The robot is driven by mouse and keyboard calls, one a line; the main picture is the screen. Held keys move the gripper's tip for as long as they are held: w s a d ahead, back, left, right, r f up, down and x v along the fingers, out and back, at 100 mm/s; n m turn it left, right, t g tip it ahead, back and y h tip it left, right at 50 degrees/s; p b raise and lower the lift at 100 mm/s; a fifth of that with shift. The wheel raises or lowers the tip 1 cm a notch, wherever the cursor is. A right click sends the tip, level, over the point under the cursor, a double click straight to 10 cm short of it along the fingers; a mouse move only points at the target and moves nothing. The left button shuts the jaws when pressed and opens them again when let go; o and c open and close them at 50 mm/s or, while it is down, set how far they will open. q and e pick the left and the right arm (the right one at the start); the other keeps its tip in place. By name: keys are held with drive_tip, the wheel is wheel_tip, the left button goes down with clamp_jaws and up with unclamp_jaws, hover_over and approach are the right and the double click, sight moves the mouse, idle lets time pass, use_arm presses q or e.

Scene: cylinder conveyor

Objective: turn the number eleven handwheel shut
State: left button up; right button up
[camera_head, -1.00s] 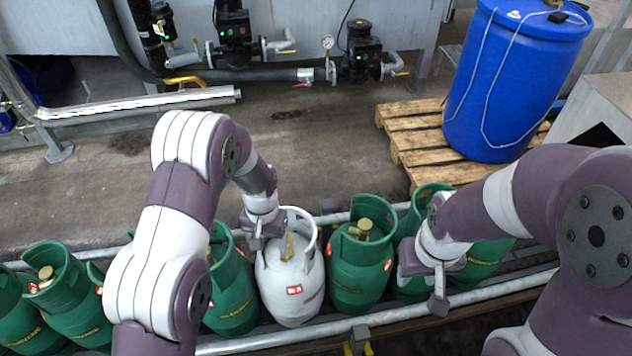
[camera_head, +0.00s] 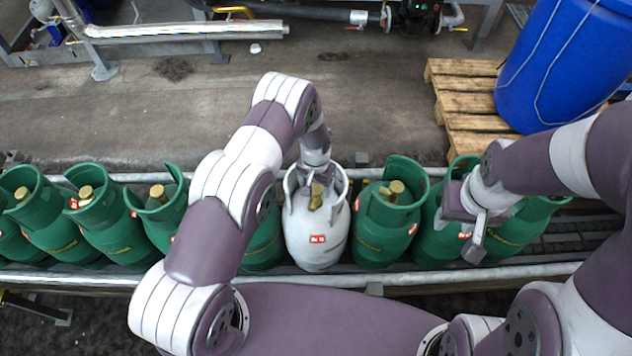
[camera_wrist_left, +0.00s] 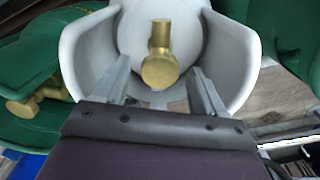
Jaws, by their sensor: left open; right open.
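A white gas cylinder (camera_head: 318,245) stands upright in a row of green ones. Its brass valve (camera_head: 316,196) shows inside the open collar, and again in the left wrist view (camera_wrist_left: 160,68). No number eleven is legible, so I cannot tell which handwheel carries it. My left gripper (camera_head: 315,180) is at the white cylinder's collar. In the left wrist view its open fingers (camera_wrist_left: 159,75) reach into the collar on either side of the valve, with gaps showing. My right gripper (camera_head: 476,226) is open in front of a green cylinder (camera_head: 435,240) at the right.
Green cylinders (camera_head: 385,228) stand close on both sides of the white one, on a conveyor with a front rail (camera_head: 400,277). A wooden pallet (camera_head: 465,102) with a blue drum (camera_head: 560,65) stands at the back right. The floor behind the row is mostly clear.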

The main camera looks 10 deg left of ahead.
use_arm(q)
drive_tip(key=shift+f, duration=0.1)
drive_tip(key=c, duration=1.1)
drive_tip(key=shift+o, duration=0.2)
